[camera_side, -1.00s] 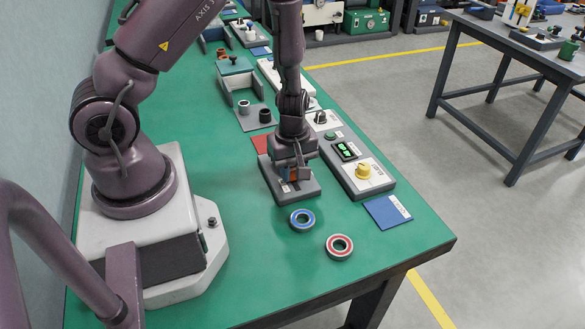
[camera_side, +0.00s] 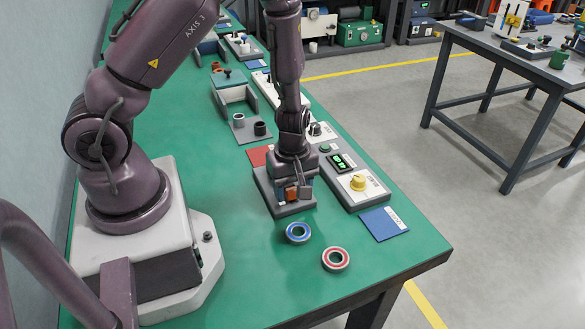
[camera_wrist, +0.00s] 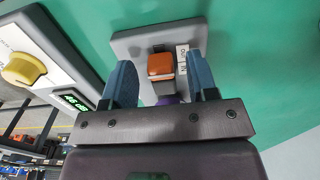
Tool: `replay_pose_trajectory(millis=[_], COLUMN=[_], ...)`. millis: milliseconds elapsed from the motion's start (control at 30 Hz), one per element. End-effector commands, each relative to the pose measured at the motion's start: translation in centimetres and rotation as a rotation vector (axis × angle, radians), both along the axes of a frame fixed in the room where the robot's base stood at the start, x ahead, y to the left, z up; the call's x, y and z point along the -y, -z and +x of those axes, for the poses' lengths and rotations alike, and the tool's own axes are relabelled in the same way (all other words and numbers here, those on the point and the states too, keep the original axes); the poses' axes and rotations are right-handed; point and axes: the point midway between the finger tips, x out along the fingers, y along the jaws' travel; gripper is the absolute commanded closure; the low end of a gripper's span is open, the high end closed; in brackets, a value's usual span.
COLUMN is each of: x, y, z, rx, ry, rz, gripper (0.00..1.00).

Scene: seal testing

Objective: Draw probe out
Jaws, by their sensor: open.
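A grey block (camera_side: 290,212) lies on the green bench under my gripper (camera_side: 298,187). It also shows in the wrist view (camera_wrist: 130,44), with a small white label (camera_wrist: 182,57). An orange piece (camera_wrist: 161,66) stands at the block between my two blue fingers, with gaps on both sides. The orange piece also shows in the side view (camera_side: 291,194). My gripper is open, its fingers pointing at the block. A purple part (camera_wrist: 168,99) shows below the orange piece, mostly hidden by my gripper. I cannot tell which of these is the probe.
A grey unit with a yellow knob (camera_side: 358,182) and green display (camera_side: 338,162) stands close on the right. A blue-ringed bearing (camera_side: 298,233) and a red-ringed bearing (camera_side: 336,259) lie in front. A blue card (camera_side: 384,224) lies at the right edge.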

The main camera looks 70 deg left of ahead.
Motion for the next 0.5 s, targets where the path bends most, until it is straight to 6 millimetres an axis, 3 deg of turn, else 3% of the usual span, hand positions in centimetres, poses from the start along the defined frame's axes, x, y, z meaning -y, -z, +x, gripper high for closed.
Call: replay_pose_trajectory(millis=[500], x=[0.2], y=[-10.2], z=[0.1], rx=[0.005], ry=[0.001], rz=[-0.005], gripper=[0.47])
